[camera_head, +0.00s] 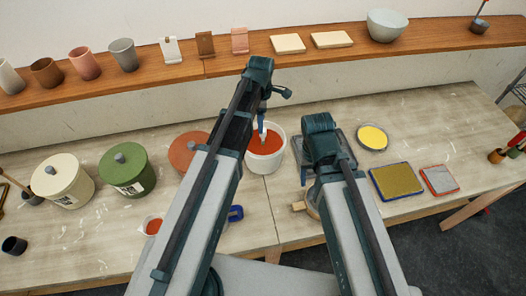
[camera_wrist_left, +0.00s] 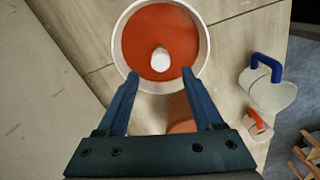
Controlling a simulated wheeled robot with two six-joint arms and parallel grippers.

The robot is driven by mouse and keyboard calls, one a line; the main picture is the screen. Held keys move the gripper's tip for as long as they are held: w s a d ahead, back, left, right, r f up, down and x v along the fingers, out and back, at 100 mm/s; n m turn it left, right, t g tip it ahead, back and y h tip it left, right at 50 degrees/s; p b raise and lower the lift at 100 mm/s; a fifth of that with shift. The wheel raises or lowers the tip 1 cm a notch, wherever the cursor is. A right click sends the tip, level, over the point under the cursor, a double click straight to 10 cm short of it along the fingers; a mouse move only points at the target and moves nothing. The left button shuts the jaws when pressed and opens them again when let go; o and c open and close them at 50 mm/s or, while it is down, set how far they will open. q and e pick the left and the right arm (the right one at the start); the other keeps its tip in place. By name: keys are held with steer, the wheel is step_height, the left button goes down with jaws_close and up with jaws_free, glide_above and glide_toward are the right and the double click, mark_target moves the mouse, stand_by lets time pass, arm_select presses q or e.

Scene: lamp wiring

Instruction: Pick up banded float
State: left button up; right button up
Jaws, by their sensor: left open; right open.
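A white upright float (camera_head: 263,132) stands in a white bucket (camera_head: 279,160) of orange-red liquid. Its bands cannot be made out. In the left wrist view, the float (camera_wrist_left: 160,59) shows from above as a pale rounded top, surrounded by liquid inside the bucket's rim (camera_wrist_left: 118,45). My left gripper (camera_head: 263,108) is over the bucket, just above the float. In its wrist view the left gripper (camera_wrist_left: 159,78) has its fingers apart, with nothing between them. My right gripper (camera_head: 320,128) is right of the bucket, its fingers mostly hidden by its own wrist.
Lidded cream (camera_head: 63,180) and green (camera_head: 127,170) buckets stand left. A blue-handled jug (camera_wrist_left: 268,85) and a small orange-filled cup (camera_wrist_left: 257,124) lie beside the bucket. A yellow-filled dish (camera_head: 372,138) and trays (camera_head: 397,181) are right. A wooden shelf (camera_head: 350,52) holds pots behind.

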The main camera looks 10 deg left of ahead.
arm_select(q)
steer(key=shift+f, duration=0.1)
steer(key=b, duration=0.5)
glide_above(263, 143)
steer(key=f, duration=0.5)
steer(key=shift+w+a, duration=0.1)
steer(key=shift+w, duration=0.2)
jaws_close()
stand_by(0.7)
